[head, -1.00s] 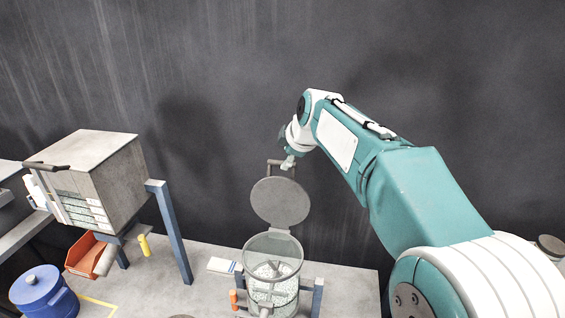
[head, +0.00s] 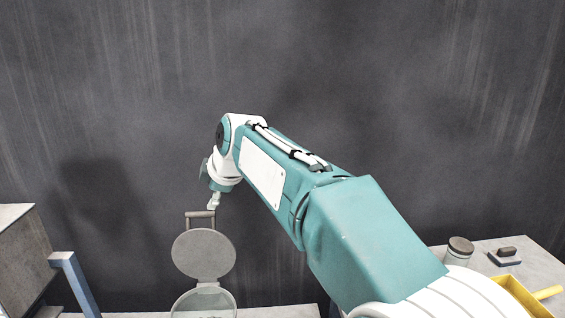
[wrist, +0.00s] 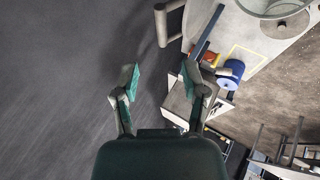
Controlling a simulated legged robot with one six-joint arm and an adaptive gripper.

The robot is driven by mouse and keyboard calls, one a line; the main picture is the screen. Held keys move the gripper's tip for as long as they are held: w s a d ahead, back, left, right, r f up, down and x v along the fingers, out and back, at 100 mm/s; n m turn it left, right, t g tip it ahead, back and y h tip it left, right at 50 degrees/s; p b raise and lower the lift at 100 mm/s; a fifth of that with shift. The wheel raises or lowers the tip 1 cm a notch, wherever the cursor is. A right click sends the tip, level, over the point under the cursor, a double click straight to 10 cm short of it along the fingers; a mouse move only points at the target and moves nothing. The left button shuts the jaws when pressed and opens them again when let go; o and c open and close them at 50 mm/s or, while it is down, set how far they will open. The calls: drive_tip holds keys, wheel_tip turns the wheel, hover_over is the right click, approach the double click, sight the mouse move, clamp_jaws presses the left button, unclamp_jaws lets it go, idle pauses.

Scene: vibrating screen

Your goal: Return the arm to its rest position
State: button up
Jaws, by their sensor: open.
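My arm (head: 275,185) reaches up and to the left across the head view. My gripper (head: 213,201) is at its far end, just above the handle of a round grey lid (head: 203,254), apart from it as far as I can tell. The lid stands raised at the back of a clear round vessel (head: 203,303), cut off by the lower edge. In the wrist view my gripper (wrist: 160,80) has its two fingers spread, with nothing between them. The lid's handle (wrist: 162,22) shows beyond the fingers at the top.
A grey box cabinet (head: 22,262) on a blue frame (head: 75,284) stands at the left. At the right a counter holds a lidded jar (head: 459,250), a dark block with a handle (head: 505,256) and a yellow tray (head: 524,294). The dark wall (head: 330,60) lies behind.

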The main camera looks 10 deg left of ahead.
drive_tip(key=s+d+m+h, duration=0.1)
drive_tip(key=s+d+m, duration=0.2)
drive_tip(key=d, duration=0.5)
drive_tip(key=s+d+m+t+h, duration=0.1)
drive_tip(key=s+d+m, duration=0.25)
drive_tip(key=d, duration=0.45)
drive_tip(key=s+d+m+h, duration=0.1)
drive_tip(key=s+d+m, duration=0.25)
drive_tip(key=d, duration=0.45)
drive_tip(key=s+d+f+m+h, duration=0.3)
drive_tip(key=s+d+f+m, duration=0.8)
drive_tip(key=s+d, duration=0.3)
drive_tip(key=shift+s+d+f+m, duration=0.15)
drive_tip(key=shift+s+f+m, duration=0.25)
drive_tip(key=shift+s+f, duration=0.6)
